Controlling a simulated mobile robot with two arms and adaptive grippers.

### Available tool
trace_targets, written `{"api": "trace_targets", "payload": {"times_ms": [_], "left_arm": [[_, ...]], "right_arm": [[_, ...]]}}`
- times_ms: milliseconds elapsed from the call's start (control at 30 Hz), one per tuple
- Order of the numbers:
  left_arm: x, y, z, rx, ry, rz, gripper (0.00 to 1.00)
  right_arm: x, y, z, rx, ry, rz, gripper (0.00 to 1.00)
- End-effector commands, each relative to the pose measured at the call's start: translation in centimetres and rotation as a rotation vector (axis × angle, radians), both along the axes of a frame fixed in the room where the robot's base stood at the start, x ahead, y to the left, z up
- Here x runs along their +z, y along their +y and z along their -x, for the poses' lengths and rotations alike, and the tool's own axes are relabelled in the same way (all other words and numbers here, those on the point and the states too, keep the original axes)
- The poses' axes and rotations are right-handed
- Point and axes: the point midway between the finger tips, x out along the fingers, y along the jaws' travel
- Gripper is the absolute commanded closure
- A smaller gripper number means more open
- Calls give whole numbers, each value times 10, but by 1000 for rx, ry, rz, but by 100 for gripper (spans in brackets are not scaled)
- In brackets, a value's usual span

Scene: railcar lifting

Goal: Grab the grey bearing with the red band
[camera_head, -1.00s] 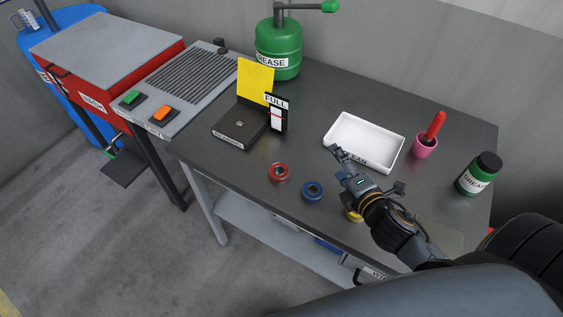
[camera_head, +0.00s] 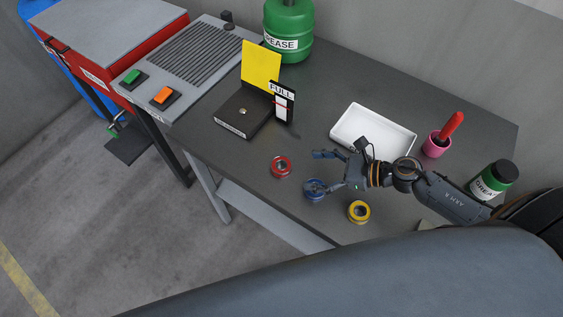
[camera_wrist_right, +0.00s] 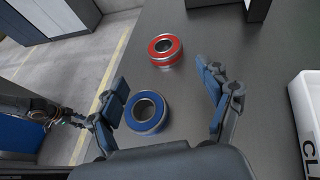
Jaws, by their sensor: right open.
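The grey bearing with the red band (camera_head: 281,167) lies flat on the dark bench top, left of my right gripper (camera_head: 316,171). My right gripper is open and empty, its fingers pointing left toward the red-banded bearing. In the right wrist view the red-banded bearing (camera_wrist_right: 165,50) lies beyond the fingertips, apart from them. The blue-banded bearing (camera_wrist_right: 147,112) shows between the two fingers there. In the head view one finger partly covers the blue-banded bearing (camera_head: 314,190). A dark arm at the left of the wrist view seems to be my left one; its jaws are unclear.
A yellow-banded bearing (camera_head: 359,211) lies near the front edge. A white tray (camera_head: 408,152), pink cup (camera_head: 436,146) and grease jar (camera_head: 490,181) are right. A black stand with a FULL gauge (camera_head: 284,101) stands behind the red-banded bearing. The bench between them is clear.

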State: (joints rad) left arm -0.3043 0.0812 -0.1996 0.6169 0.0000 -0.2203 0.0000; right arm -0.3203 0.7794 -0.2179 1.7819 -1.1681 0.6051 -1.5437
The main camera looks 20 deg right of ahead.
Motion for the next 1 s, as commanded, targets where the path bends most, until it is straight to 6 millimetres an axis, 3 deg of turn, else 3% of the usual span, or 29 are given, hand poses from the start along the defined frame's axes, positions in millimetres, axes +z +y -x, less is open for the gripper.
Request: {"api": "trace_targets", "payload": {"times_ms": [633,967,1000], "left_arm": [[38,0,-6,-1,-9,1,60],[38,-1,-6,-1,-10,2,60],[38,-1,-6,-1,-10,2,60]], "right_arm": [[-22,51,-45,-5,1,-6,21],[-27,56,-47,-3,1,-2,21],[-27,56,-48,-3,1,-2,29]]}}
